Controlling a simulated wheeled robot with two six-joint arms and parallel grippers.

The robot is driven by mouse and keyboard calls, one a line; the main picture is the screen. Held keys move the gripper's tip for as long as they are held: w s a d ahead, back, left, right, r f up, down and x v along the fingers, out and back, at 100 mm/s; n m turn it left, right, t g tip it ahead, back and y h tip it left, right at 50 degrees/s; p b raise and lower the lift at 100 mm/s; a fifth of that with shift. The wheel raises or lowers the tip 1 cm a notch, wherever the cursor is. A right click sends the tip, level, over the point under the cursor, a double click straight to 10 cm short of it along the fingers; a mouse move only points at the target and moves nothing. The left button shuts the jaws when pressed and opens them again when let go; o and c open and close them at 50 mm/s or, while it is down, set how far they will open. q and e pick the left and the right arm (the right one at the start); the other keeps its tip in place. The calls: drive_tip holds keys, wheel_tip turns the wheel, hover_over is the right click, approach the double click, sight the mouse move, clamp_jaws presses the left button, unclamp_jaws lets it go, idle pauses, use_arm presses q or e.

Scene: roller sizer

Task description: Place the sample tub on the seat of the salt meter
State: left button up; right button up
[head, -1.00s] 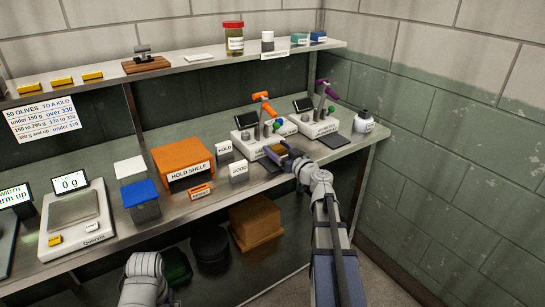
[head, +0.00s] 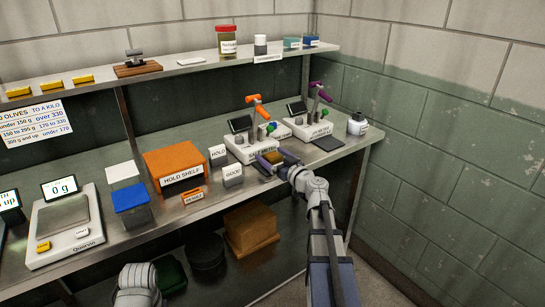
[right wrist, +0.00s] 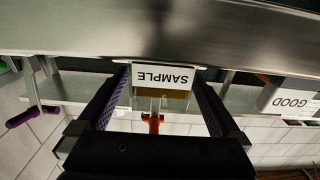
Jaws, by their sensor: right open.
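The sample tub (right wrist: 176,94) shows in the right wrist view, upside down, as a brownish tub behind a white SAMPLE label. It is between the two fingers of my right gripper (right wrist: 160,100), which is open, with gaps visible at its sides. In the head view my right gripper (head: 272,164) is low at the front of the salt meter (head: 238,150), a white unit with an orange handle. The gripper hides part of the meter's front, and I cannot tell the seat clearly. My left gripper is not in view; only part of my left arm shows.
A second meter (head: 307,131) with a purple handle stands right of the salt meter, with a dark mat (head: 328,143) before it. The GOOD block (head: 232,173) and orange hold shelf (head: 175,165) stand to the left.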

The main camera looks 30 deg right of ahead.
drive_tip(key=shift+r, duration=0.3)
drive_tip(key=s, duration=1.2)
drive_tip(key=shift+d+f, duration=0.15)
drive_tip(key=shift+d, duration=0.3)
drive_tip(key=w, duration=1.2)
drive_tip(key=shift+a, duration=0.4)
drive_tip(key=shift+f, duration=0.15)
